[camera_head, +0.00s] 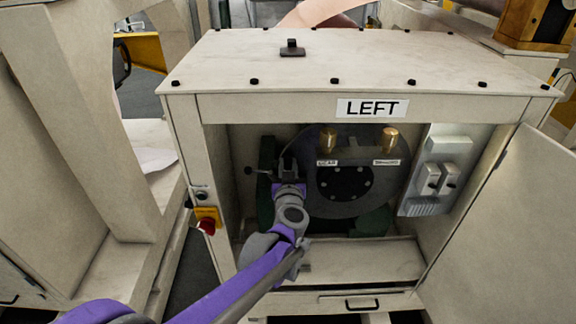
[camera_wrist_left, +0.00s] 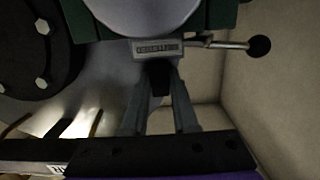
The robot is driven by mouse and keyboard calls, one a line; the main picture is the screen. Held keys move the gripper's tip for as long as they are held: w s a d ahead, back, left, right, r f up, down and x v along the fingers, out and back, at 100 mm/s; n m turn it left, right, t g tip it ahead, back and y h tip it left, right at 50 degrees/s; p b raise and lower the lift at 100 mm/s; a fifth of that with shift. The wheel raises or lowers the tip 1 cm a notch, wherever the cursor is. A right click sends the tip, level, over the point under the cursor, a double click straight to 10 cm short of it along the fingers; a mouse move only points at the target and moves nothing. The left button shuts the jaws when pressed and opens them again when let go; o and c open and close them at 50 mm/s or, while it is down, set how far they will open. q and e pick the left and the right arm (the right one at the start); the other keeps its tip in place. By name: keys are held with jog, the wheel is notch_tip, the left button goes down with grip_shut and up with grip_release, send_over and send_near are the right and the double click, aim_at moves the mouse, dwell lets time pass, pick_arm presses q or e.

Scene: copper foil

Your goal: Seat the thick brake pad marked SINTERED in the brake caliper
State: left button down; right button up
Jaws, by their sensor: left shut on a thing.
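My left gripper (camera_head: 288,166) reaches into the open cabinet, at the left side of the grey brake disc (camera_head: 345,178). In the left wrist view its two fingers (camera_wrist_left: 160,88) are shut on a small dark block (camera_wrist_left: 159,76), which looks like the brake pad; no marking on it is readable. The block is close to the green brake caliper (camera_head: 266,182), just below a small label plate (camera_wrist_left: 157,47). I cannot tell whether it is seated. The caliper's green body also shows in the left wrist view (camera_wrist_left: 78,20). My right gripper is not in view.
A rod with a black ball knob (camera_wrist_left: 258,46) sticks out beside the caliper. Two brass cylinders (camera_head: 327,140) stand above labels on the disc. The cabinet (camera_head: 240,75) is marked LEFT; its door (camera_head: 510,220) hangs open at right. A red knob (camera_head: 207,226) is on the left post.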

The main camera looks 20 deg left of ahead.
pick_arm(q)
jog(key=shift+f, duration=0.15)
jog(key=shift+f+b, duration=0.35)
jog(key=shift+b, duration=0.05)
jog(key=shift+f+b, duration=0.6)
jog(key=shift+f, duration=0.1)
jog(key=c, duration=0.6)
grip_release()
jog(key=f+v, duration=0.1)
jog(key=v, duration=1)
jog(key=shift+r, duration=0.5)
jog(key=shift+w, duration=0.1)
jog(key=shift+r, duration=0.1)
